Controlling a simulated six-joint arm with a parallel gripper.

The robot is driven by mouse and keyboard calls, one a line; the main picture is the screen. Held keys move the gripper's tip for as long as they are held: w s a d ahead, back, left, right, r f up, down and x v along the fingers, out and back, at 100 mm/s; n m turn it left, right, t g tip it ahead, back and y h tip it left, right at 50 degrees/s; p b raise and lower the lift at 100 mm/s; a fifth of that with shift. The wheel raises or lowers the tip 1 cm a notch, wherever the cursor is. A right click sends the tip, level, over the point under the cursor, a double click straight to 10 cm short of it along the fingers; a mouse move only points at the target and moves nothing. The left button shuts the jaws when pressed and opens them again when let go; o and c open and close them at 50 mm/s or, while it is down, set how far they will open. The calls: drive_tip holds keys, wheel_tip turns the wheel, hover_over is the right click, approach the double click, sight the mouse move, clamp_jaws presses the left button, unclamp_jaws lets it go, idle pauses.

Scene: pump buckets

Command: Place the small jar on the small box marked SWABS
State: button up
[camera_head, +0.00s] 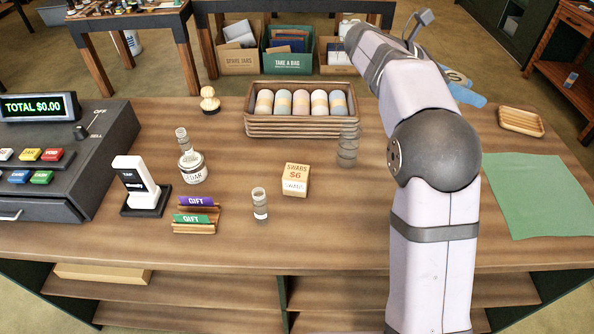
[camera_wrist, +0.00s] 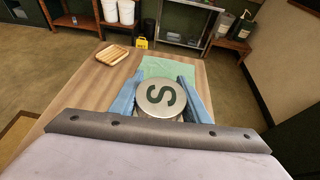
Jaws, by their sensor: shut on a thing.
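My gripper (camera_wrist: 160,97) has blue fingers closed on either side of a round-lidded jar (camera_wrist: 159,91) whose pale lid carries a dark S. The jar's body below the lid is hidden in the wrist view. In the head view my gripper (camera_head: 466,92) is partly hidden behind my arm, above the right rear of the counter, with a bit of the lid (camera_head: 456,76) showing. The small cardboard box (camera_head: 295,179) marked SWABS $6 stands at mid counter, left of my arm and well apart from my gripper. Its top looks bare.
A wooden tray (camera_head: 247,103) of pastel rolls stands behind the box. Clear containers stand on its front left (camera_head: 260,204) and back right (camera_head: 347,149). GIFT cards (camera_head: 196,219) and a register (camera_head: 70,175) are left. A green mat (camera_head: 540,195) lies right.

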drive_tip(key=a+n+t+y, duration=0.4)
drive_tip(key=a+n+t, duration=0.45)
drive_tip(key=a, duration=2.35)
wheel_tip(320, 180, down, 15)
drive_tip(key=shift+a, duration=0.3)
drive_tip(key=shift+s, duration=0.1)
drive_tip(key=shift+f, duration=0.2)
drive_tip(key=o, duration=1.2)
drive_tip(key=shift+r, duration=0.1)
